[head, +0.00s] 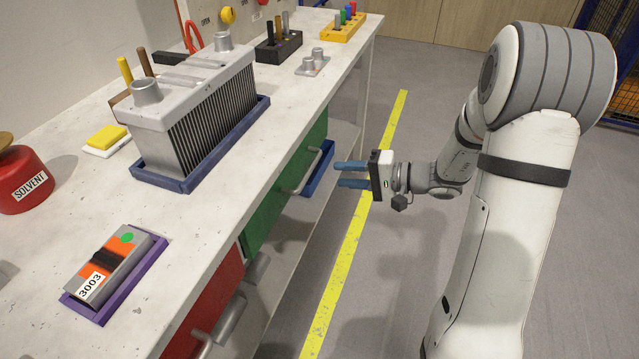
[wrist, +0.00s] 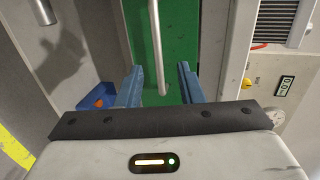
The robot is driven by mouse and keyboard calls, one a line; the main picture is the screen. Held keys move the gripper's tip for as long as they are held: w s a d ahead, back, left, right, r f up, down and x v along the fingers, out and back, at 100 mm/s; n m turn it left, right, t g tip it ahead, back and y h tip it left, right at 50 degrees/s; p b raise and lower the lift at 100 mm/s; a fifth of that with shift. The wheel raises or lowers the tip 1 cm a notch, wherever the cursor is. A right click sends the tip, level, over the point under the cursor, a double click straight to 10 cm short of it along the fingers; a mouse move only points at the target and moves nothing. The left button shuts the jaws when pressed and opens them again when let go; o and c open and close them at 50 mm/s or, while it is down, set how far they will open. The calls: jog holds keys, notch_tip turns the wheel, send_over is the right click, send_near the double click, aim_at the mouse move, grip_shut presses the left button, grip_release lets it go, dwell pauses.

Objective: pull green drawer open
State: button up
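The green drawer (head: 285,190) is in the front of the workbench in the head view, and its front looks flush with the bench. Its grey bar handle (head: 303,172) sticks out from the front. In the wrist view the green front (wrist: 182,35) is straight ahead, and the handle (wrist: 157,45) runs down between the two blue fingers. My gripper (head: 338,175) is open and empty, with its fingers pointing at the drawer from the right. The fingertips look short of the handle, with no contact visible.
A red drawer (head: 207,308) with a grey handle is nearer along the bench. A blue tray (head: 320,170) sits beside the green drawer, low down. A finned grey part (head: 205,115) stands on the benchtop. The floor by the yellow line (head: 345,265) is clear.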

jog(key=w+b+x, duration=0.1)
jog(key=x, duration=0.6)
jog(key=shift+a+f+t, duration=0.15)
jog(key=shift+f+t, duration=0.15)
jog(key=shift+f, duration=0.05)
jog(key=shift+w, duration=0.15)
jog(key=shift+c, duration=0.2)
grip_shut()
